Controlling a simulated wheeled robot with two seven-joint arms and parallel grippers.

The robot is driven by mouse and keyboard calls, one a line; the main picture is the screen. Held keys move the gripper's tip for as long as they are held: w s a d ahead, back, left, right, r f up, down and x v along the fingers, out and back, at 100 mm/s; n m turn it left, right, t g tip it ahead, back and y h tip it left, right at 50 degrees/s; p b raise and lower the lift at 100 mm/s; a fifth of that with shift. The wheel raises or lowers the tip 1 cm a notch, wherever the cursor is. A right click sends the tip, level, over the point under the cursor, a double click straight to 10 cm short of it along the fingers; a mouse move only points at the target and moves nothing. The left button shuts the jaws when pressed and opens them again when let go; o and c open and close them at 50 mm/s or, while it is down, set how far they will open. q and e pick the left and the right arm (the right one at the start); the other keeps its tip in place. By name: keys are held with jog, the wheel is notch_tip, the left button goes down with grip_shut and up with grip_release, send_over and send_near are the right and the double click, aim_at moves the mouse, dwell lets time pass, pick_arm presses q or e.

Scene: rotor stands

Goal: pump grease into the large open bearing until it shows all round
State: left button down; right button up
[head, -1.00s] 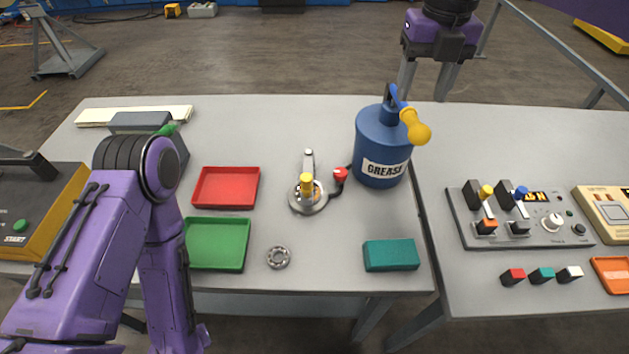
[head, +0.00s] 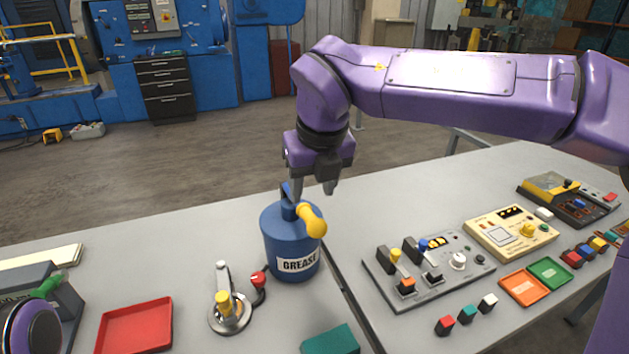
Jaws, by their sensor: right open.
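The blue grease pump (head: 291,245), labelled GREASE, stands upright on the grey bench. Its blue lever ends in a yellow grip (head: 312,220) that points toward me. My right gripper (head: 315,190) points down, open and empty, just above and behind the lever in the picture; it appears apart from the grip. A round metal fixture (head: 230,314) with an upright lever and a yellow knob (head: 223,298) sits left of the pump. A black hose with a red fitting (head: 258,278) lies between them. I cannot make out a bearing or grease in the fixture. My left gripper is out of view.
A red tray (head: 135,326) lies left of the fixture, and a teal block (head: 331,341) in front of the pump. Across a bench seam on the right are a switch panel (head: 430,272), a beige meter (head: 511,232), and orange and green trays. Free bench lies behind the pump.

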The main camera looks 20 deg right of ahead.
aim_at(310, 213)
jog(key=b+x, duration=0.4)
jog(key=x, duration=0.4)
jog(key=shift+d+f, duration=0.1)
jog(key=shift+f, duration=0.05)
jog(key=shift+w+f+b, duration=0.15)
jog(key=shift+f+b, duration=0.1)
jog(key=shift+b, duration=0.1)
jog(key=shift+r, duration=0.1)
jog(key=c, duration=0.7)
